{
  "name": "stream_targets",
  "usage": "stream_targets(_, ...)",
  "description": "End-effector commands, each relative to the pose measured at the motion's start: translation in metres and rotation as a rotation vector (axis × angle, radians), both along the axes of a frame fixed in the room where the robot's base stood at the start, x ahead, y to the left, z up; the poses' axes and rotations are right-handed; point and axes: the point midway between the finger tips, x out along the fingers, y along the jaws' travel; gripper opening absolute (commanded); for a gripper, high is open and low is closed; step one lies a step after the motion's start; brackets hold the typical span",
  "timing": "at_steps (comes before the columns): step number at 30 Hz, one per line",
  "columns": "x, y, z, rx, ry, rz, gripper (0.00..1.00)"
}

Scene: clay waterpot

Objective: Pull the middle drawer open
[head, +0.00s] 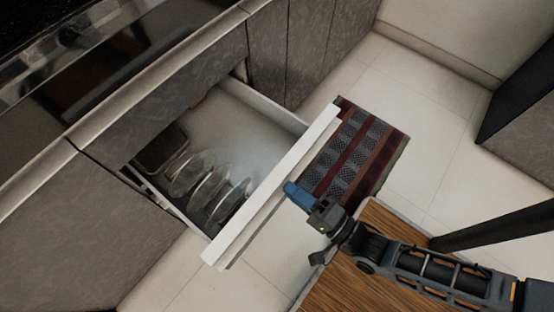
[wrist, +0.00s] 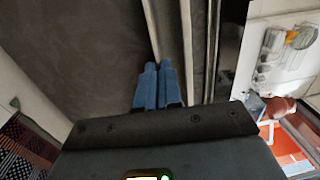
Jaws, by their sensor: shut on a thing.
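A drawer (head: 265,140) stands well open below a closed grey panel (head: 180,85) in the head view. It has pale inner walls, a white-topped front (head: 275,185) and several upright round dishes (head: 205,190) inside. My gripper (head: 290,188) is at the outer side of the drawer front, near its middle. Its blue fingers are close together against the front in the wrist view (wrist: 158,68), shut on its edge or handle. The held part is hidden by the fingers. A pale strip (wrist: 187,50) runs just right of them.
A striped mat (head: 355,150) lies on the tiled floor beyond the drawer front. Grey cabinet doors (head: 300,45) stand past the drawer. A wooden surface (head: 350,285) lies below my arm. Tiled floor (head: 430,130) is clear at the right. A reddish-brown object (wrist: 278,107) shows at the right of the wrist view.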

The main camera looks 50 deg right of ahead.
Motion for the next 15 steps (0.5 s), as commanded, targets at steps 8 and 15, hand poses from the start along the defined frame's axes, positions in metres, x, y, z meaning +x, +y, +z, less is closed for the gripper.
stream_targets(8, -0.036, 0.000, 0.002, -0.001, -0.005, 0.001, 0.00)
stream_targets(15, -0.051, 0.001, 0.002, -0.001, -0.006, 0.001, 0.00)
